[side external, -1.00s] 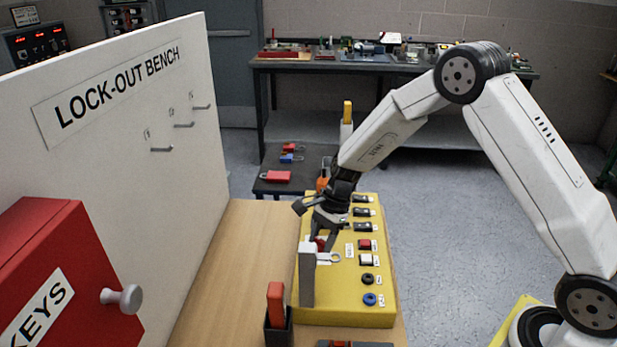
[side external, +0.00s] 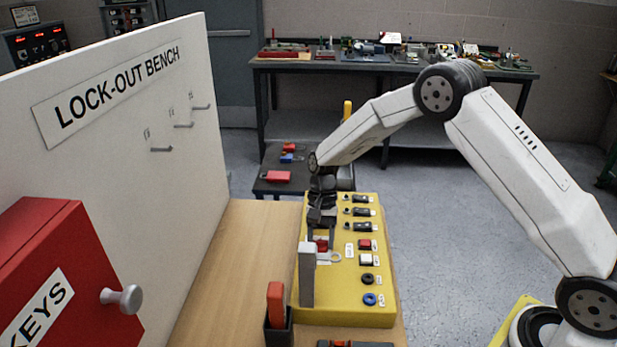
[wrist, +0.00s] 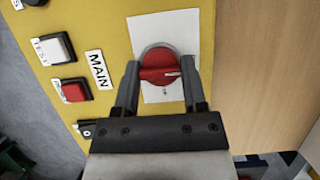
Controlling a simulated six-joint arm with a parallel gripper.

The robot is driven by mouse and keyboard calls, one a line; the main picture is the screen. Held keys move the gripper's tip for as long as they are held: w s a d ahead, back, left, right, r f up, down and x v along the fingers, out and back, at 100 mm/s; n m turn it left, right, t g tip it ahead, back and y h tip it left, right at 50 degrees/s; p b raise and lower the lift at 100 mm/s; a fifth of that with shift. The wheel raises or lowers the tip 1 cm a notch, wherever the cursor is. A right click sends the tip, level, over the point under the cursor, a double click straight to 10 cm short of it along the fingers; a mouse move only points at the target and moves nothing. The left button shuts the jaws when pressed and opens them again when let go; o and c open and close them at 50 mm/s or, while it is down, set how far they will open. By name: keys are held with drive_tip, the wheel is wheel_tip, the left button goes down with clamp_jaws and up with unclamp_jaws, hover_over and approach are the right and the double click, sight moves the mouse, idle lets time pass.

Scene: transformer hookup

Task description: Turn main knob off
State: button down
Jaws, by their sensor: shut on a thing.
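The red main knob (wrist: 158,66) sits on a white plate (wrist: 172,24) on the yellow panel (wrist: 105,22), beside a label reading MAIN (wrist: 99,78). In the wrist view its grip bar lies roughly crosswise, between my gripper's two fingers. My gripper (wrist: 160,78) is shut on the knob, one finger at each side. In the side view the red knob (side external: 321,245) shows below my gripper (side external: 321,238), partly hidden by the fingers and a grey upright piece.
The grey upright piece (side external: 306,275) stands close in front of the knob. White (wrist: 53,48) and red (wrist: 74,90) buttons lie beside it. A red-handled item (side external: 275,303) stands in a dark holder. The wooden bench top (side external: 232,270) left of the panel is clear.

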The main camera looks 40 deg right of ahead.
idle(0.4)
drive_tip(key=shift+c, duration=0.7)
unclamp_jaws()
drive_tip(key=v, duration=0.7)
drive_tip(key=shift+r, duration=0.35)
drive_tip(key=shift+w+d, duration=0.1)
drive_tip(key=shift+d, duration=0.05)
drive_tip(key=s+d+r+n+t+h, duration=0.1)
drive_tip(key=s+n+t, duration=0.4)
drive_tip(key=s, duration=1.6)
drive_tip(key=r+n+h, duration=0.1)
drive_tip(key=n+h, duration=0.1)
drive_tip(key=n, duration=0.2)
drive_tip(key=shift+t, duration=0.4)
